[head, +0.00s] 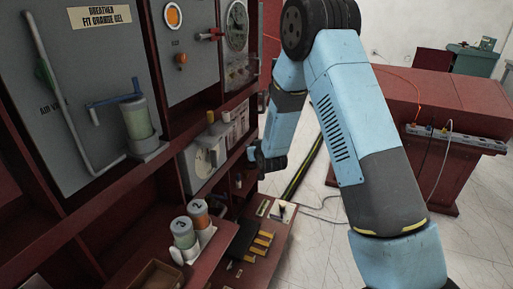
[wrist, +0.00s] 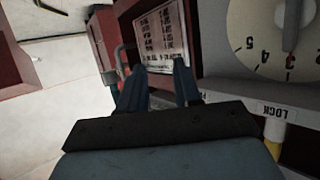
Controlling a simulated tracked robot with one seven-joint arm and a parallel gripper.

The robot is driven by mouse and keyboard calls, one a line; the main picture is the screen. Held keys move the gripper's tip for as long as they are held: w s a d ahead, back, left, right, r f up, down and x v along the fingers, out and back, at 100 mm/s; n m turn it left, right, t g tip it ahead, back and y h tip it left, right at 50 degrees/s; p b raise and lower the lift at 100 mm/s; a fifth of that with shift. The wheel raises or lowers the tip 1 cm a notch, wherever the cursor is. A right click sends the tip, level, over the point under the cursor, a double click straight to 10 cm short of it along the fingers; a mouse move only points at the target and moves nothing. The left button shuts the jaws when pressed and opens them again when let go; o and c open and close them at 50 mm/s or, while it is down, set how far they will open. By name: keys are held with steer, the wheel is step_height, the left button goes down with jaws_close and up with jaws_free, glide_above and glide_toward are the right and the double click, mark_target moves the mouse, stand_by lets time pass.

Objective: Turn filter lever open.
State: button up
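No part in view is legibly labelled as the filter lever, so I cannot tell which one it is. A blue handle (head: 113,100) joins a clear canister (head: 138,120) on the left panel. My gripper (head: 262,160) is beside the lower cabinet shelf in the head view, apart from both levers. In the wrist view, my gripper's (wrist: 162,85) two fingers stand apart with nothing visible between them.
Numbered jars (head: 183,232) stand on the lower ledge.

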steer(key=shift+d+r, duration=0.15)
steer(key=shift+r, duration=0.2)
